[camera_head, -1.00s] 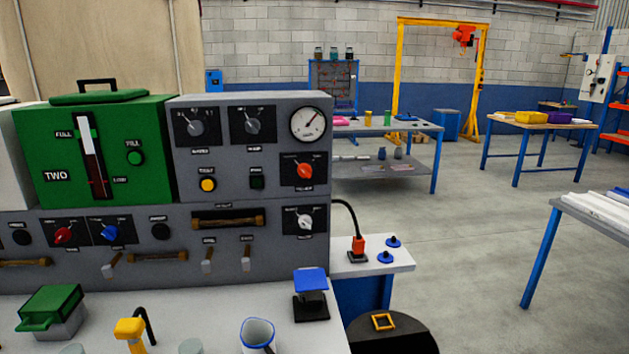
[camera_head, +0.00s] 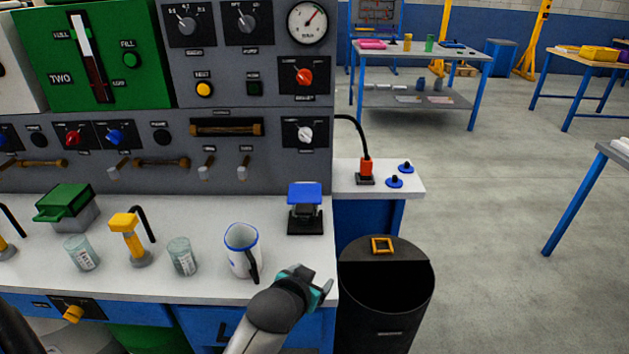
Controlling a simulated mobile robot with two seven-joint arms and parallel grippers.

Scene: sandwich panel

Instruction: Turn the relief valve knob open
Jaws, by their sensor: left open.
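An orange-red knob (camera_head: 304,77) sits on a black plate below the round gauge (camera_head: 307,22) on the grey panel. A white knob (camera_head: 305,135) sits on another black plate below it. The labels are too small to read, so I cannot tell for sure which is the relief valve; the orange-red one under the gauge looks likely. My left gripper (camera_head: 315,282) is open and empty at the counter's front right edge, well below and in front of both knobs, touching neither. My right gripper is not in view.
On the counter (camera_head: 210,215) stand a white mug (camera_head: 240,250), close to my left gripper, a blue-topped device (camera_head: 305,205), glasses and a yellow tap (camera_head: 127,230). A black bin (camera_head: 385,300) stands to the right. The air before the panel's right side is clear.

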